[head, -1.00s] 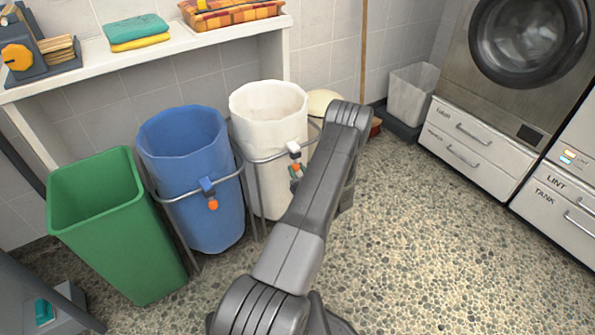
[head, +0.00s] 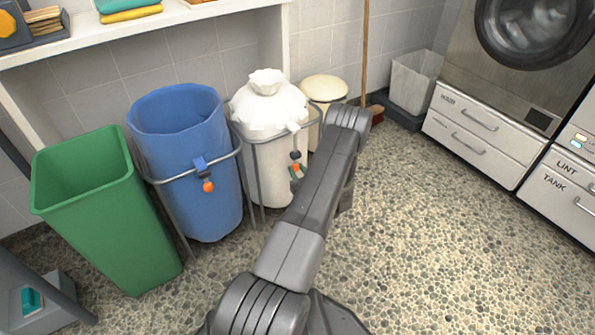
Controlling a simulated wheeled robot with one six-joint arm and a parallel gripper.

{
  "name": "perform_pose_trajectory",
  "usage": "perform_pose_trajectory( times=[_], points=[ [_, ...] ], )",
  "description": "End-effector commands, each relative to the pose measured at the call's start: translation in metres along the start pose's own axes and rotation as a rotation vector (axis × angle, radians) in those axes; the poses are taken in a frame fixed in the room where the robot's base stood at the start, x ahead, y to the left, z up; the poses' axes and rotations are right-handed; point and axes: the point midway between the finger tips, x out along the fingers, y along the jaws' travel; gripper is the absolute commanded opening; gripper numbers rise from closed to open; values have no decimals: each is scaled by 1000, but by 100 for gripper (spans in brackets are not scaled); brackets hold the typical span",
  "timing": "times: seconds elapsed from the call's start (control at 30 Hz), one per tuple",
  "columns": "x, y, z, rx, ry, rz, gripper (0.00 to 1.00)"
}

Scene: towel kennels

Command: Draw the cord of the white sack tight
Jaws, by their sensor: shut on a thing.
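The white sack (head: 268,112) hangs in a metal ring stand, its top gathered into a puckered neck with a small ruffled tuft above. A white cord fitting (head: 293,127) sits at its front right rim. Below it are a dark piece and an orange pull (head: 296,167). My gripper (head: 297,177) is mostly hidden behind my arm; its visible tip is at the orange pull, low in front of the sack, and is shut on it. The fingers themselves are hard to make out.
An open blue sack (head: 187,115) with its own orange pull stands to the left, beside a green bin (head: 105,215). A cream lidded bin (head: 325,90) stands behind my arm. A shelf (head: 150,35) runs above. Floor at right is clear.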

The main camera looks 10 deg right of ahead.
Motion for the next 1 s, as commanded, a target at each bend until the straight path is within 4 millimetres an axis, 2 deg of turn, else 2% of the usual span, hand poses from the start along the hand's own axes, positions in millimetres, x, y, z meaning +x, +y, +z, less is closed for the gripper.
perform_pose_trajectory(
  times=[0.23,0.27,0.33,0.37,0.63,0.73,0.87,1.0],
  points=[
    [-1,1,-5,3,13,-2,0],
    [-1,1,-5,3,13,-2,34],
    [-1,1,-5,3,12,-2,48],
    [-1,1,-4,3,11,-2,51],
    [-2,0,-3,2,8,-2,51],
    [-8,0,-2,2,8,-3,51],
    [-27,0,0,5,10,-5,51],
    [-60,0,0,6,10,-6,51]
  ],
)
